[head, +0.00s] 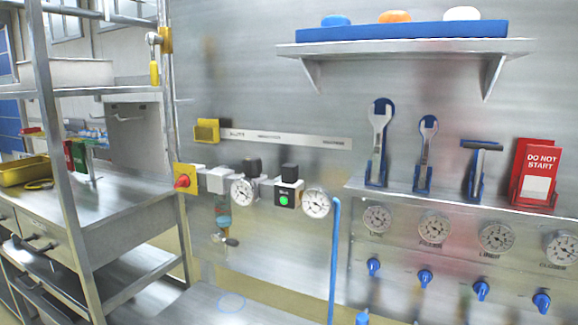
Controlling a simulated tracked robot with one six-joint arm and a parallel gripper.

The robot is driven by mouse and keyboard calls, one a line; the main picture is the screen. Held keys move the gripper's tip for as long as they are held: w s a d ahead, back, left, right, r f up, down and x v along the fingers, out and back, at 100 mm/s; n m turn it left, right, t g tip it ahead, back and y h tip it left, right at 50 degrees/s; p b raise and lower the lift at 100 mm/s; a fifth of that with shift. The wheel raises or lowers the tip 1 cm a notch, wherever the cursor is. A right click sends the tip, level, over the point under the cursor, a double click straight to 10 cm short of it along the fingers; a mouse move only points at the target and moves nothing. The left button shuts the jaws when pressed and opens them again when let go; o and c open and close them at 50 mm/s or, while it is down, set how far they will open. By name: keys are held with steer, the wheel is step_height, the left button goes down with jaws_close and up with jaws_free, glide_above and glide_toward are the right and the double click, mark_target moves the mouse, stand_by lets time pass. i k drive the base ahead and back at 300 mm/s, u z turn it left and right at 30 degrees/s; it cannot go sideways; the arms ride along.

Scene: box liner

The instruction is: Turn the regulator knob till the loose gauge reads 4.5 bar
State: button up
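An air line runs along the metal wall panel at the middle. A black knob (251,165) stands on top of it, and a second black block (290,171) sits above a unit with a green button (285,199). I cannot tell for certain which is the regulator knob. One round white gauge (243,191) is below the first knob. Another gauge (317,203) is at the line's right end, beside a blue hose (335,255). Which gauge is the loose one is unclear, and the dials are too small to read. My gripper is not in view.
A yellow box with a red knob (183,182) is at the line's left end. Several gauges and blue valves (425,277) line the right panel, below wrenches (380,130) and a red sign (538,172). The bench (190,309) below carries a blue ring mark (232,302).

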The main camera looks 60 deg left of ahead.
mark_target(252, 165)
steer(key=z, duration=1.15)
steer(key=k, duration=2.5)
steer(key=u, duration=1.15)
